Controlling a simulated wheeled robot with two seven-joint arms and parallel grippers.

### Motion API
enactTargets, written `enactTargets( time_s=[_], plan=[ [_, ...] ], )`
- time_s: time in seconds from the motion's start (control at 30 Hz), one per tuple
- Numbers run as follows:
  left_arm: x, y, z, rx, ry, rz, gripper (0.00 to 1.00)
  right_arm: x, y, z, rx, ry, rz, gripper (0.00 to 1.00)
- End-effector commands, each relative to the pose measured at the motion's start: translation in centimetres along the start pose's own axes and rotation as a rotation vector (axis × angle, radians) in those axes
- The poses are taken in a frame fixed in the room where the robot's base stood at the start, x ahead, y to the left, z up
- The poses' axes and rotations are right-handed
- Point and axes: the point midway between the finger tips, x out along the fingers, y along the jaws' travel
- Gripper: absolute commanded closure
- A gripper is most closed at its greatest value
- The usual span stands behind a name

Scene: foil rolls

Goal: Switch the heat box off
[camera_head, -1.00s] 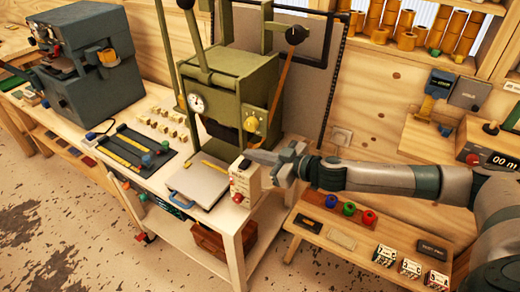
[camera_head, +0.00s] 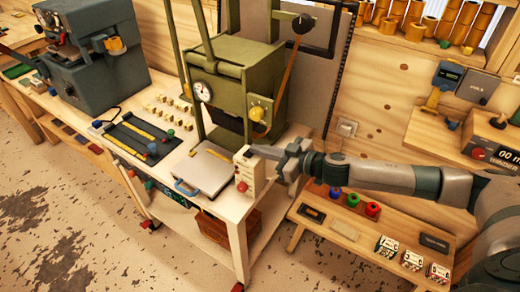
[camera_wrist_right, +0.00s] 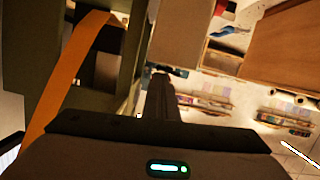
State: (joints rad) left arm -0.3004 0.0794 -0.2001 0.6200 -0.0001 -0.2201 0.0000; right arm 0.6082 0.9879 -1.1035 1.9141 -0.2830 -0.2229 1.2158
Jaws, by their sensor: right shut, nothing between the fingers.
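A small cream box (camera_head: 247,176) with a red round button on its front stands at the near right corner of the white bench. Behind it is the green press (camera_head: 232,80), with a round gauge and a yellow knob (camera_head: 257,113). I cannot tell for sure which of them is the heat box. My right gripper (camera_head: 258,150) reaches in from the right, shut and empty, with its tips close to the top of the cream box. I cannot tell if they touch. The wrist view shows its dark fingers (camera_wrist_right: 160,98) beside the press. My left gripper is out of view.
A grey plate (camera_head: 203,167) with a blue handle lies left of the cream box. A low shelf (camera_head: 350,232) with coloured knobs lies below my right arm.

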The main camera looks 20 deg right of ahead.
Motion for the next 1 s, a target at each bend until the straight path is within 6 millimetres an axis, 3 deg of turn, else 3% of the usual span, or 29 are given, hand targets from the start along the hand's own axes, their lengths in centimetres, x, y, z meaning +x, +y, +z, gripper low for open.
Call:
enactTargets(
  time_s=[0.33,0.8,1.0],
  plan=[
    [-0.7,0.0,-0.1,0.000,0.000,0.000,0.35,-0.2,0.2,-0.5,0.002,-0.002,-0.001,1.00],
    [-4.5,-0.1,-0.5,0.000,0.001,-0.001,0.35,-1.1,2.0,-4.1,0.000,0.000,0.002,1.00],
    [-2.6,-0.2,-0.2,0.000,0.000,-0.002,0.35,-3.5,2.0,-3.2,0.000,-0.001,0.002,1.00]
  ],
)
